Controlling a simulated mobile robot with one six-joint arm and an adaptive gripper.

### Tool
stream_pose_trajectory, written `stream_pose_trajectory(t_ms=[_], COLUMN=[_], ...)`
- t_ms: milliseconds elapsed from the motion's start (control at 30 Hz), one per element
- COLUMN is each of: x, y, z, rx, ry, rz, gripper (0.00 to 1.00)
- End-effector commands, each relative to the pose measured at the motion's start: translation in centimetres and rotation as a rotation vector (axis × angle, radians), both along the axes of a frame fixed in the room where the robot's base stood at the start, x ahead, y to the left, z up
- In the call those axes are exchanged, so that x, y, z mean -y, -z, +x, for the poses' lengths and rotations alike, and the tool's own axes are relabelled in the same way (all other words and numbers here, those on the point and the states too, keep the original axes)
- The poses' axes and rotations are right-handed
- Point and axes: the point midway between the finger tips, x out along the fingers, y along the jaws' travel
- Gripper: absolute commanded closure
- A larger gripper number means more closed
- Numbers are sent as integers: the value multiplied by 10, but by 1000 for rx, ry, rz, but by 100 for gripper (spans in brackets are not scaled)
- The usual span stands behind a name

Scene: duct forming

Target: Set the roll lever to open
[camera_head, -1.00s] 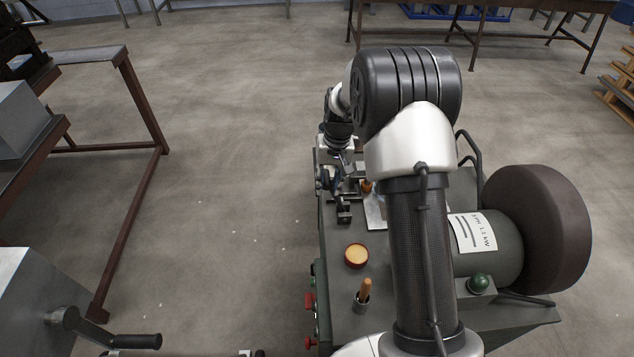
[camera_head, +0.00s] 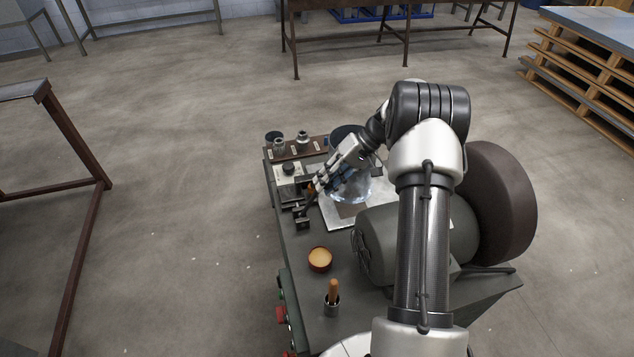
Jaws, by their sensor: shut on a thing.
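A machine table (camera_head: 290,242) carries a round tin with yellow contents (camera_head: 319,259), a cup with a wooden handle (camera_head: 333,297) and a rack of small metal parts (camera_head: 303,147). A large dark drum (camera_head: 505,205) stands at right. Open floor lies to the left.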

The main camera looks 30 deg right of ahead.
Motion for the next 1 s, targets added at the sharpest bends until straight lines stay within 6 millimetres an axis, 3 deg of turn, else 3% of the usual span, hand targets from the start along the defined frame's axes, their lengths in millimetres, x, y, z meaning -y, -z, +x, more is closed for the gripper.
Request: stream_pose_trajectory(t_ms=[700, 733, 1000], x=[8, 8, 9], y=[10, 10, 8], z=[-3, -3, -3], rx=[-4, -4, -3], ry=[-5, -5, -3], rz=[2, 2, 2], gripper=[100, 79, 61])
